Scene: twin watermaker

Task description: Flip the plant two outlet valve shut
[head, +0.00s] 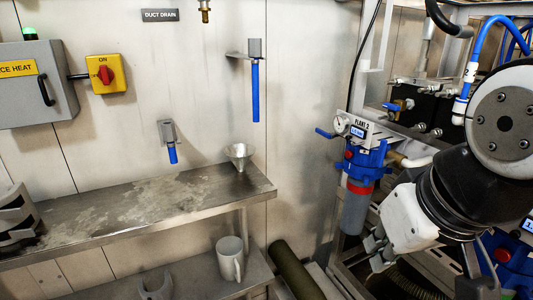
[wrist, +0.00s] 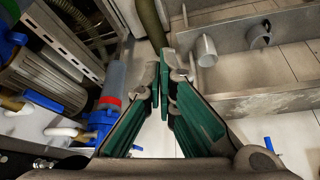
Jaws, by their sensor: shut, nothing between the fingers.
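The plant two unit has a label (head: 362,130), a blue filter head (head: 368,155), a red band and a grey bowl (head: 354,212). A blue lever (head: 325,133) sticks out left beside its gauge (head: 341,124). Another blue lever (head: 391,106) sits on a brass valve (head: 406,104) behind it. I cannot tell which lever is the outlet valve. In the wrist view the blue head (wrist: 100,122) is left of my fingers, with a blue lever (wrist: 42,100) further left. My gripper (head: 376,250) is shut and empty, below and right of the bowl, touching no lever; its green-padded fingers (wrist: 165,75) meet.
A steel shelf (head: 200,198) holds a funnel (head: 238,156); a mug (head: 230,260) stands on the lower shelf. A dark tube (head: 294,272) lies near the floor. Wall levers (head: 255,90) hang left. Frame rails and hoses crowd the right. Open space lies before the wall panel.

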